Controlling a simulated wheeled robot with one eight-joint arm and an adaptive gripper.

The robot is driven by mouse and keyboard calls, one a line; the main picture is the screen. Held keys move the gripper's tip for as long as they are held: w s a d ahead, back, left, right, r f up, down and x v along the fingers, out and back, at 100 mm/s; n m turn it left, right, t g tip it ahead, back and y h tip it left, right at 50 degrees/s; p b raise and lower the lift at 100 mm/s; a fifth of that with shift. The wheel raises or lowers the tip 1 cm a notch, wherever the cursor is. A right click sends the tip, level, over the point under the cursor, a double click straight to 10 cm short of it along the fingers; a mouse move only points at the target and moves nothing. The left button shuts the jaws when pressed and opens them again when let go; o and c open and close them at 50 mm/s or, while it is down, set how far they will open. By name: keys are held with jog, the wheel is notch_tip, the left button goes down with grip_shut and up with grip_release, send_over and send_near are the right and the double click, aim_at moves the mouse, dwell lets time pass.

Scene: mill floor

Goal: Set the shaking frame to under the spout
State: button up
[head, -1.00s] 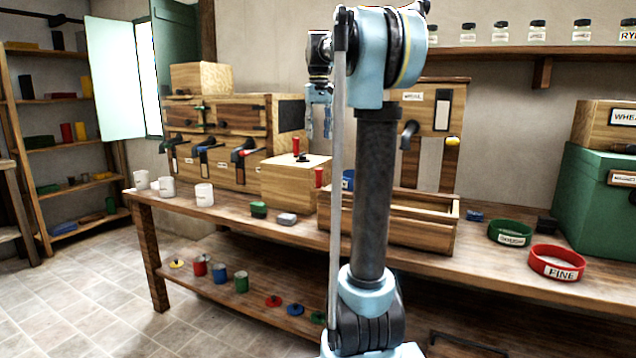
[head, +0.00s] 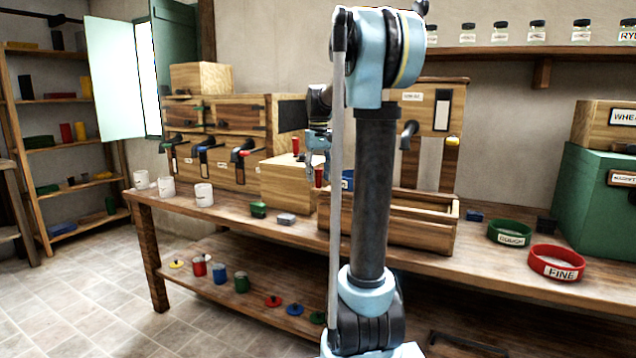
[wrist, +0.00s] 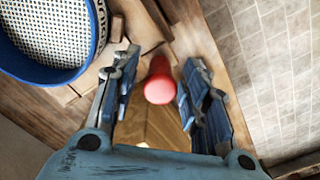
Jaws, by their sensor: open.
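The shaking frame, a long open wooden trough (head: 410,232), stands on the bench, partly hidden behind my arm. A red upright handle (head: 319,177) shows at its left end. The black spout (head: 408,133) sticks out from the wooden hopper (head: 424,108) above and behind the frame. My gripper (head: 318,172) is open, pointing down over the red handle. In the wrist view the red handle's top (wrist: 159,88) lies between my spread fingers (wrist: 152,92), with a gap on both sides. A blue-rimmed sieve (wrist: 94,62) is at upper left there.
A wooden box with a red knob (head: 285,187) stands just left of the frame. White cups (head: 204,194) stand farther left. A green ring (head: 509,232) and a red ring marked FINE (head: 556,262) lie to the right. The bench front between the cups and frame holds small blocks (head: 258,209).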

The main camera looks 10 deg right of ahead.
jog(key=shift+f, duration=1.2)
jog(key=shift+c, duration=0.2)
grip_shut()
